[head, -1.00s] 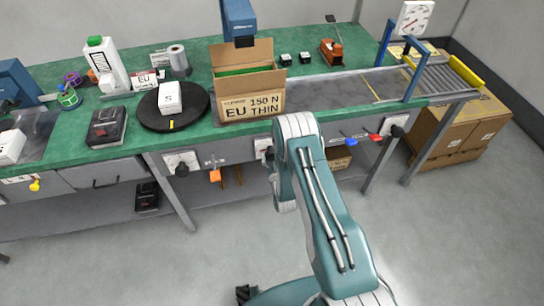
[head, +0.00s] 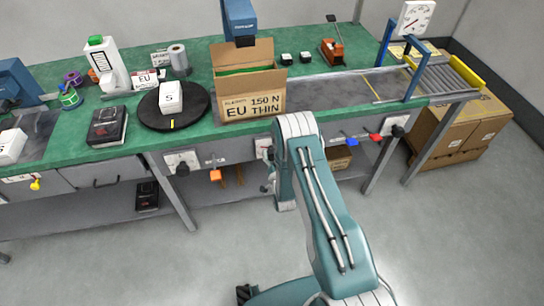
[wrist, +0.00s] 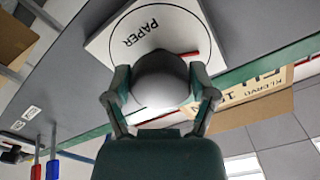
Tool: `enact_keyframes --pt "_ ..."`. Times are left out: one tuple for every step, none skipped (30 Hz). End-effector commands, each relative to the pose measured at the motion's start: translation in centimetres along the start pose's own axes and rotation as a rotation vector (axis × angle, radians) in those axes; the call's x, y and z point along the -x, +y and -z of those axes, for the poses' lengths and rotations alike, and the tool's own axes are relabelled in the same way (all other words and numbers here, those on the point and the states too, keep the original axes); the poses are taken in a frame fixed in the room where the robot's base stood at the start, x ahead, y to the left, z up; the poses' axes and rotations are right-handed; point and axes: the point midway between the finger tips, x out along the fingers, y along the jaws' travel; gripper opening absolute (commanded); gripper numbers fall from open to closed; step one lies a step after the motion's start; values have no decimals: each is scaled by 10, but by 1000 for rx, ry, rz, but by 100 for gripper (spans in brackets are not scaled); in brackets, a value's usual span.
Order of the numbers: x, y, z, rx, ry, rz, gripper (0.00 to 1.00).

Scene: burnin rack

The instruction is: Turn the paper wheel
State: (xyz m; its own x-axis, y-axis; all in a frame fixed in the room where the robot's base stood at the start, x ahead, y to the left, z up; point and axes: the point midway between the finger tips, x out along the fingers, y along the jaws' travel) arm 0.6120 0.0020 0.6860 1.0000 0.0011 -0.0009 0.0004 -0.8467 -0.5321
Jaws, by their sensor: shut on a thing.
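The paper wheel (wrist: 163,78) is a smooth, rounded pale grey knob in the wrist view. It stands out from a white plate (wrist: 110,38) printed with a black circle, the word PAPER and a red mark. My gripper (wrist: 161,92) has one finger on each side of the knob and is shut on it. The knob's far side and part of the printed circle are hidden. In the head view, a white plate (head: 262,146) shows on the bench front beside my arm. My arm hides much of that area, and the grip itself cannot be made out there.
An open carton (head: 250,104) marked EU 150 N THIN stands on the green bench above. Another knob plate (head: 181,162) is to the left, and blue (head: 351,141) and red (head: 375,137) handles are to the right. The floor in front is clear.

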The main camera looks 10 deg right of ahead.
Motion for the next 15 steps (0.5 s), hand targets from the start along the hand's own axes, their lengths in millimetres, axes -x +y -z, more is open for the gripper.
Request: enact_keyframes --pt "-2 0 1 -30 3 1 26" --pt "-2 0 1 -49 3 1 26" --pt "-2 0 1 -71 3 1 26" --pt "-2 0 1 -87 3 1 26" --pt "-2 0 1 -101 3 1 26" --pt "-2 0 1 -119 3 0 26" --pt "-2 0 1 -130 3 0 26" --pt "-2 0 1 -142 3 0 25" --pt "-2 0 1 -153 3 0 25" --pt "-2 0 1 -162 3 0 25" --pt "-2 0 1 -170 3 0 25" --pt "-2 0 1 -177 3 0 25" --pt "-2 0 1 -182 3 0 25" --pt "-2 0 1 -186 3 0 25" --pt "-2 0 1 -190 3 0 25"
